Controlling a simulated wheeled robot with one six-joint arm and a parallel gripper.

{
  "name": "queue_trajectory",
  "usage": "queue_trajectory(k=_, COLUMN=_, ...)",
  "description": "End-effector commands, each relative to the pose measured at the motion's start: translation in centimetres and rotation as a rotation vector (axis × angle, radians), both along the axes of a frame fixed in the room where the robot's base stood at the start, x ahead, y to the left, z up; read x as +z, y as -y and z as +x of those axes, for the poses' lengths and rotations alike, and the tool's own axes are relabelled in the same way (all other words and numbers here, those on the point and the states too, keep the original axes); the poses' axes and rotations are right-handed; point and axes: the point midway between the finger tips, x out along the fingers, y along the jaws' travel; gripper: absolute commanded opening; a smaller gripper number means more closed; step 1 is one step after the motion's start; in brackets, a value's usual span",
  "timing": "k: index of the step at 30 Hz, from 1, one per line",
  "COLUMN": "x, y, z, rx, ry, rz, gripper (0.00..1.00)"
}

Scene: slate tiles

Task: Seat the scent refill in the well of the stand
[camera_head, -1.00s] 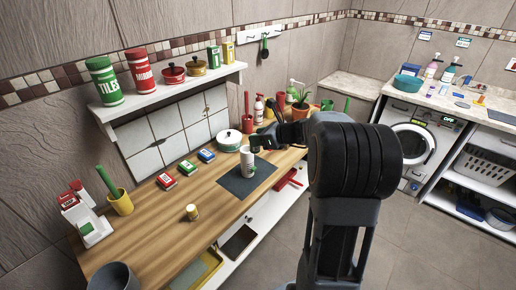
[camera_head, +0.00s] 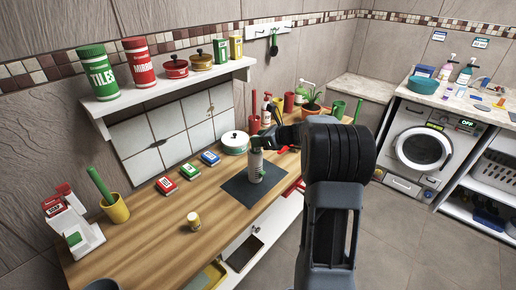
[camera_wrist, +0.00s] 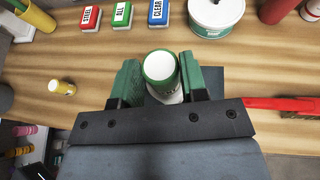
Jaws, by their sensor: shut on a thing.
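My gripper (camera_wrist: 160,85) is shut on a white cylinder with a green rim, which I take to be the scent refill (camera_wrist: 160,66). The green jaw pads press on its left and right sides. In the head view the refill (camera_head: 256,168) looks upright over the dark mat (camera_head: 236,190), its upper part partly covered by my gripper (camera_head: 257,146). A white edge shows just below the refill in the wrist view. I cannot tell whether this is the stand. The well is not visible, and I cannot tell whether the refill touches anything below.
Red, green and blue boxes (camera_head: 188,172) lie left of the mat, with a white lidded pot (camera_head: 234,144) behind. A red brush (camera_wrist: 280,104) lies right of my gripper. A shelf (camera_head: 165,88) overhangs the back.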

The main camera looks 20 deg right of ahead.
Motion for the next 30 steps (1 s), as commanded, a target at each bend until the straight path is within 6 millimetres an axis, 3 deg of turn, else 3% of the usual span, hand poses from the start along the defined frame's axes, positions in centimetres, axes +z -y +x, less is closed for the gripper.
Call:
queue_trajectory(k=1, x=-2.1, y=0.0, z=-0.1, rx=0.000, ry=-0.013, rz=-0.001, gripper=0.12)
queue_trajectory(k=3, x=-3.3, y=-0.1, z=-0.1, rx=0.000, ry=-0.014, rz=0.000, gripper=0.03)
queue_trajectory(k=4, x=-3.7, y=0.0, z=-0.1, rx=-0.002, ry=-0.014, rz=0.000, gripper=0.03)
queue_trajectory(k=13, x=-3.7, y=0.4, z=-0.2, rx=-0.007, ry=-0.011, rz=-0.001, gripper=0.03)
queue_trajectory(k=14, x=-3.7, y=0.3, z=-0.2, rx=-0.007, ry=-0.011, rz=-0.001, gripper=0.41)
queue_trajectory(k=15, x=-3.7, y=0.3, z=-0.2, rx=-0.007, ry=-0.010, rz=-0.001, gripper=0.45)
queue_trajectory(k=21, x=-3.7, y=0.2, z=-0.1, rx=-0.004, ry=-0.010, rz=-0.001, gripper=0.64)
queue_trajectory(k=30, x=-3.5, y=0.3, z=-0.4, rx=-0.004, ry=-0.009, rz=-0.001, gripper=0.64)
